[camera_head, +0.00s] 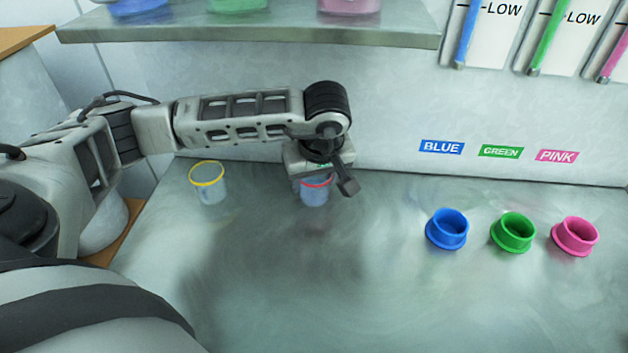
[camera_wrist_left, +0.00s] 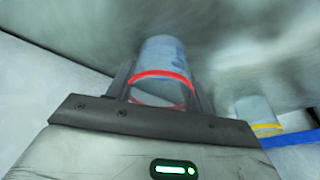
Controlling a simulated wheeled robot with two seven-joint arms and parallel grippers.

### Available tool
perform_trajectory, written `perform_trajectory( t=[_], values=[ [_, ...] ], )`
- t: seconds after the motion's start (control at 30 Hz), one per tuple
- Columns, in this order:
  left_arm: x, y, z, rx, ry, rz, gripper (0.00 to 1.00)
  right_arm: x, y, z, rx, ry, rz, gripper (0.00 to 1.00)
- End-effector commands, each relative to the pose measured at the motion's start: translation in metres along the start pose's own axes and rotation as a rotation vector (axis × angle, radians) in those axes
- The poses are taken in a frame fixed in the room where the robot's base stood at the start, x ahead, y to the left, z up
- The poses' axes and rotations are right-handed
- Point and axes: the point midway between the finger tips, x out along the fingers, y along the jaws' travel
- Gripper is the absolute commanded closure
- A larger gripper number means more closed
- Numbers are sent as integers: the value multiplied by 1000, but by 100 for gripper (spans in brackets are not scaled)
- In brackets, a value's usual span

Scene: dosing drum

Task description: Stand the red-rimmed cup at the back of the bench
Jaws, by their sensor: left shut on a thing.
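The red-rimmed cup (camera_head: 314,192) is a clear cup with a red band at its rim, upright at the back of the bench (camera_head: 300,290). My left gripper (camera_head: 330,180) is shut on it from above, and its fingers partly hide the cup. In the left wrist view the cup (camera_wrist_left: 162,72) shows between the two fingers, its red rim towards the camera. I cannot tell whether its base touches the bench. My right gripper is not in view.
A yellow-rimmed cup (camera_head: 208,184) stands to the left. Blue (camera_head: 447,230), green (camera_head: 513,232) and pink (camera_head: 574,237) holders stand at the right. A shelf (camera_head: 250,32) overhangs the back, above my arm. The front middle of the bench is clear.

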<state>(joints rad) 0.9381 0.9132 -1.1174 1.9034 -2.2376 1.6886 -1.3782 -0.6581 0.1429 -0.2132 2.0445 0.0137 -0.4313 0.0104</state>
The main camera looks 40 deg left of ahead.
Motion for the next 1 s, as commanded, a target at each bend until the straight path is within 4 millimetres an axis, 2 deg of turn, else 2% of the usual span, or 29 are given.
perform_trajectory(
  t=[0.27, 0.3, 0.37, 0.73, 0.87, 1.0],
  values=[
    [3, 0, 1, -1, 1, 1, 71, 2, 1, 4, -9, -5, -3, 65],
    [1, 0, 0, -1, 1, 1, 40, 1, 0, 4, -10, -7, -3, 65],
    [1, 0, 0, -1, 1, 1, 27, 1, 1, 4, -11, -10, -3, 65],
    [-5, 0, -2, -1, 1, 1, 27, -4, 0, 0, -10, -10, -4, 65],
    [-27, 1, -3, 1, 2, 3, 27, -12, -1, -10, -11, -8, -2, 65],
    [-62, 1, -3, 2, 1, 4, 27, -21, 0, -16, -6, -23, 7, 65]
  ],
)
